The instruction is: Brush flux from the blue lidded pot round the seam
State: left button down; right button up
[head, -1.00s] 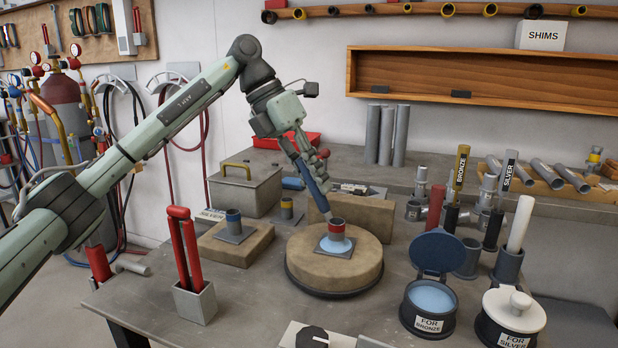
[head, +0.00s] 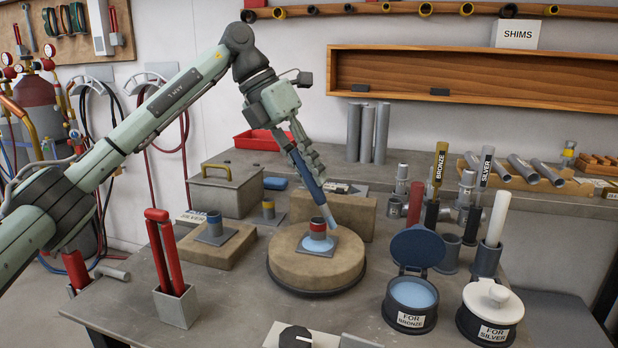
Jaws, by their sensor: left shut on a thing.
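My left gripper (head: 306,166) is shut on a blue-handled brush (head: 314,187) and holds it tilted, tip down. The pale tip is just right of a short grey tube with a red band (head: 318,229); I cannot tell if it touches. The tube stands upright on a square plate (head: 304,249) on the round tan turntable (head: 300,270). Light blue flux (head: 326,246) shows on the plate around the tube's foot; the far side is hidden. The blue lidded pot (head: 411,313), labelled FOR BRONZE, stands open at front right, with pale blue flux inside. My right gripper is out of view.
A white-lidded pot (head: 490,308) labelled FOR SILVER stands right of the blue pot. A holder with red-handled tongs (head: 175,306) is at front left. A second tube on a plate (head: 215,228) sits on a tan block behind it. Upright tubes and rods crowd the right.

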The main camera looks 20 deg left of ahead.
pick_arm(q)
jog(key=shift+r, duration=2.8)
jog(key=shift+f, duration=0.1)
